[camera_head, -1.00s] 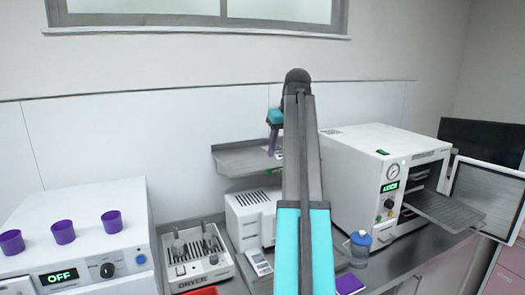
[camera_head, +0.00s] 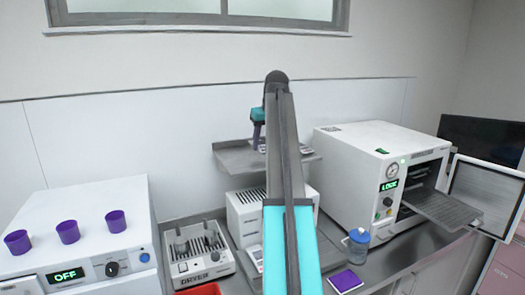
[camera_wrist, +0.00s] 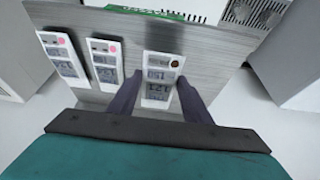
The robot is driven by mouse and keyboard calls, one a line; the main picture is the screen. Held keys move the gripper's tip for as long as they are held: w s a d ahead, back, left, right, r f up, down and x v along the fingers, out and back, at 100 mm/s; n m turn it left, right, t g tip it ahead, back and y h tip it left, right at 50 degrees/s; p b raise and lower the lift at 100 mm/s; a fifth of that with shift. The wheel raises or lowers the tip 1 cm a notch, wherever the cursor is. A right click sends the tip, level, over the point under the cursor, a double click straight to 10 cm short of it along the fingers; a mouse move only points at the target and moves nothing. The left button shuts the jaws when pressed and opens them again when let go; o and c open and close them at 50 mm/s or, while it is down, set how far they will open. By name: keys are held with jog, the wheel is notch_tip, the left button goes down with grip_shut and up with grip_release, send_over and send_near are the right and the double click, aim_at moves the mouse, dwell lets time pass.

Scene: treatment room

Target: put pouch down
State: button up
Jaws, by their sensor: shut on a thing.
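My gripper (camera_wrist: 157,84) is shut on a pouch (camera_wrist: 160,68), a small white packet with dark panels and a dark spot, held between two dark purple fingers. Two similar pouches lie on the grey shelf (camera_wrist: 215,48) in the wrist view: one at the far left (camera_wrist: 62,55), one nearer the held pouch (camera_wrist: 104,62). The held pouch is over the shelf beside them; I cannot tell whether it touches the surface. In the head view my gripper (camera_head: 257,138) points down at the wall shelf (camera_head: 235,158), and the arm partly hides the pouches there.
A white unit (camera_head: 246,215) stands below the shelf. A white autoclave (camera_head: 355,175) with its door open is close to the right. A dryer rack (camera_head: 198,262), blue-lidded jar (camera_head: 358,247) and purple pad (camera_head: 346,280) are on the counter. Purple cups (camera_head: 68,232) stand on the left machine.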

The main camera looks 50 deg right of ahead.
aim_at(263, 146)
jog(key=shift+w, duration=0.1)
jog(key=shift+w+d, duration=0.1)
jog(key=shift+w, duration=0.5)
notch_tip(263, 146, down, 2)
jog(key=shift+s+f+p, duration=0.1)
jog(key=shift+s+p, duration=0.05)
jog(key=shift+p, duration=0.65)
jog(key=shift+f, duration=0.7)
jog(key=shift+f, duration=0.15)
jog(key=o, duration=1)
jog(key=shift+o, duration=0.2)
jog(key=shift+b+v, duration=1.35)
jog(key=shift+v, duration=4.75)
